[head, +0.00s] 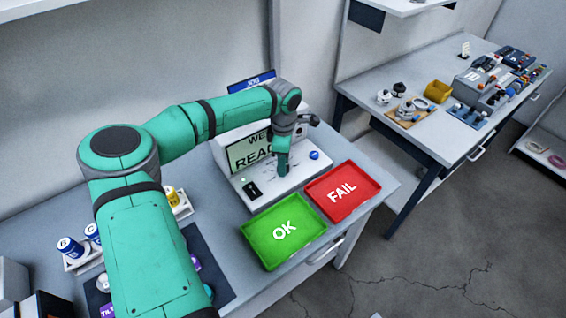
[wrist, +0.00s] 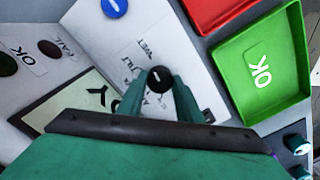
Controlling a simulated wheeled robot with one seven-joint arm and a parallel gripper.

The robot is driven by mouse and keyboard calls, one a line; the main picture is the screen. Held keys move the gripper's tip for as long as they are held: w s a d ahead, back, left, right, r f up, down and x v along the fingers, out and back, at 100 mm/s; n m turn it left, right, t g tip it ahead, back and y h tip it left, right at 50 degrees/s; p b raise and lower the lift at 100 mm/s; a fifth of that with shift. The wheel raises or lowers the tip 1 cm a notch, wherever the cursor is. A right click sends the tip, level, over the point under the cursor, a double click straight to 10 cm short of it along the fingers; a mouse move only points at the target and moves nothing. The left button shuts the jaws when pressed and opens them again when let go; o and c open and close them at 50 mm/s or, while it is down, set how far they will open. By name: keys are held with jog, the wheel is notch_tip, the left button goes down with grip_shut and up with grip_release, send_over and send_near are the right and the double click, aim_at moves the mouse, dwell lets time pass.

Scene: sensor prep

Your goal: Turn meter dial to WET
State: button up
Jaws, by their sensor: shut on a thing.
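The meter (head: 262,185) is a pale box with a sloped front panel on the table. Its screen (head: 246,150) shows large text starting "WE" and "READ", partly hidden by my arm. The black dial (wrist: 160,78) with a white mark sits on the panel, with printed labels around it, "WET" (wrist: 148,48) and "TILT" among them. My gripper (wrist: 161,84) is shut on the dial, one finger on each side; in the head view it (head: 282,170) comes down from above and hides the dial. I cannot tell exactly which label the mark faces.
A green OK tray (head: 262,251) and a red FAIL tray (head: 322,203) lie in front of the meter. A blue button (head: 314,155) is on the panel's right. Bottles (head: 70,247) stand at the left. A second table (head: 440,122) with parts is at the right.

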jog(key=o, duration=1.1)
jog(key=shift+c, duration=0.2)
notch_tip(320, 180, up, 11)
jog(key=shift+f, duration=0.1)
